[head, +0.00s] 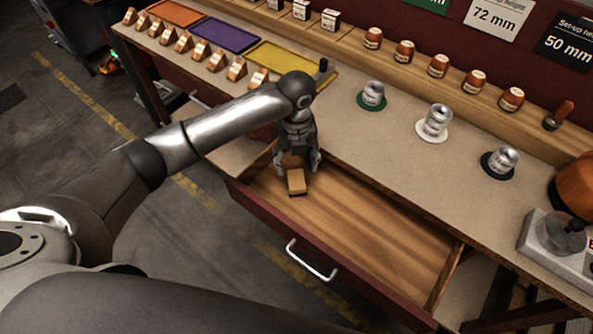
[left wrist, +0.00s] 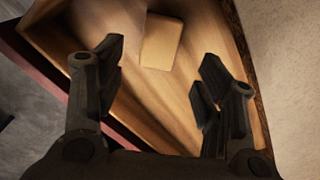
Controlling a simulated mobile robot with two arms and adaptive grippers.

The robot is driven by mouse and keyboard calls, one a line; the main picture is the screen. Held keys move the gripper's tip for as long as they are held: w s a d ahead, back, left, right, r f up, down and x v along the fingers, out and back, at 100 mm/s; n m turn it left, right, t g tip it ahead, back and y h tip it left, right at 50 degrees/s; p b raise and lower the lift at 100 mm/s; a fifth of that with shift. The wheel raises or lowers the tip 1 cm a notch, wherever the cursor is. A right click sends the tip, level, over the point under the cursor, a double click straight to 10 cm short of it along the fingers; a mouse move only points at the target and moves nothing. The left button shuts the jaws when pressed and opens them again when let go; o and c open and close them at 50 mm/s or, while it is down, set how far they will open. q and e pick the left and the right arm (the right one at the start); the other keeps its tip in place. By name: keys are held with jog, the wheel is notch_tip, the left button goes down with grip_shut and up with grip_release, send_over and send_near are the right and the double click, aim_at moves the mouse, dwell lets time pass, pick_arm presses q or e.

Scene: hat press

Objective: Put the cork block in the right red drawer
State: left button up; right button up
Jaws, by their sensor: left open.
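The cork block (head: 296,181) is a small tan block. It lies inside the open red drawer (head: 364,238), near the left end of its bare wooden floor. In the left wrist view the cork block (left wrist: 161,42) lies beyond the fingertips, on the drawer floor. My left gripper (head: 300,165) points down over the left end of the drawer, just behind the block. In the left wrist view my left gripper (left wrist: 158,75) has its fingers spread wide with nothing between them. My right gripper is not in view.
The drawer's metal handle (head: 311,260) is on its front. The bench top above carries metal weights on green (head: 371,100), white (head: 431,130) and black (head: 498,165) discs. Coloured trays (head: 221,34) and several small wooden blocks stand at the back left. The drawer's right part is empty.

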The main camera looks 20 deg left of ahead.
pick_arm(q)
jog(key=shift+r, duration=2.15)
